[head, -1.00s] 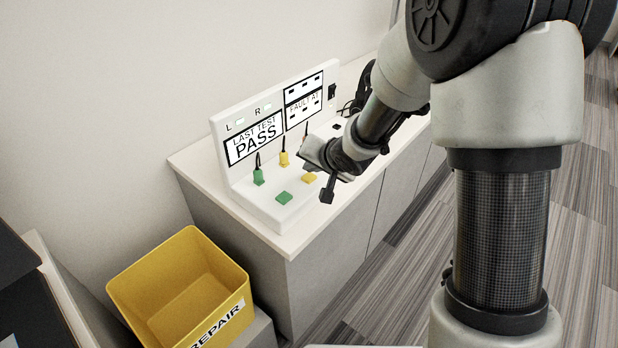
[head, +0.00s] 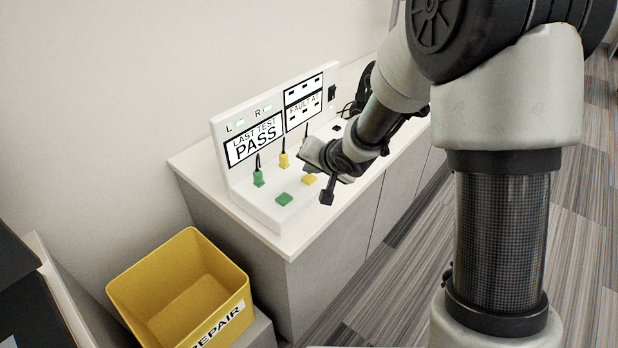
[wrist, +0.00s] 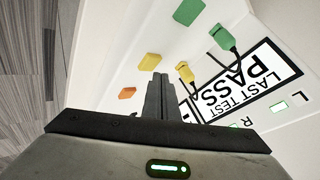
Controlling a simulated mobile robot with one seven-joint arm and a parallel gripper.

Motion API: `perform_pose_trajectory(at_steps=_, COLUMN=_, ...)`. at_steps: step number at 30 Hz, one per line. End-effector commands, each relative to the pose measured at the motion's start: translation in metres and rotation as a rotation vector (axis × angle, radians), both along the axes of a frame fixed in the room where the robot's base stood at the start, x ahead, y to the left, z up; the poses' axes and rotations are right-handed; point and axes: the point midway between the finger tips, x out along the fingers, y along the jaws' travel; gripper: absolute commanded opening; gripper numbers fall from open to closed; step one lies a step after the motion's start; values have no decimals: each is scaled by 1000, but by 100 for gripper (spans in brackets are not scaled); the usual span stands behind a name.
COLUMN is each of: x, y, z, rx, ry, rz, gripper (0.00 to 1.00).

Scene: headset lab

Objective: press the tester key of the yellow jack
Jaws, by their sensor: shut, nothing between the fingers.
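The yellow jack (head: 284,160) stands upright in the white tester (head: 262,206), with a dark cable from its top; it also shows in the wrist view (wrist: 185,73). The flat yellow key (head: 309,179) lies in front of it on the tester's sloped face; it also shows in the wrist view (wrist: 151,61). My gripper (wrist: 158,80) is shut and empty, its fingertips close to the yellow key on the orange key's side. In the head view my gripper (head: 327,196) is just right of the yellow key. I cannot tell whether it touches.
A green key (head: 284,198) and green jack (head: 258,177) sit left of the yellow pair. An orange key (wrist: 127,93) lies on the other side. The display (head: 255,139) reads "LAST TEST PASS". A yellow REPAIR bin (head: 118,290) stands lower left.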

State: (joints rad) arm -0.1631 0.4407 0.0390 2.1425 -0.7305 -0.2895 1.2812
Motion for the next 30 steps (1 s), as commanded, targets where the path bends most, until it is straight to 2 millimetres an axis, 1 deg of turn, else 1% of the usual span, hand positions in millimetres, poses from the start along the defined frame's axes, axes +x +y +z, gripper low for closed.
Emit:
perform_pose_trajectory(at_steps=19, x=0, y=0, z=0, rx=0, ry=0, rz=0, gripper=0)
perform_pose_trajectory(at_steps=27, x=0, y=0, z=-9, rx=1, ry=0, rz=-1, gripper=0)
perform_pose_trajectory(at_steps=30, x=0, y=0, z=-9, rx=0, ry=0, rz=0, gripper=0)
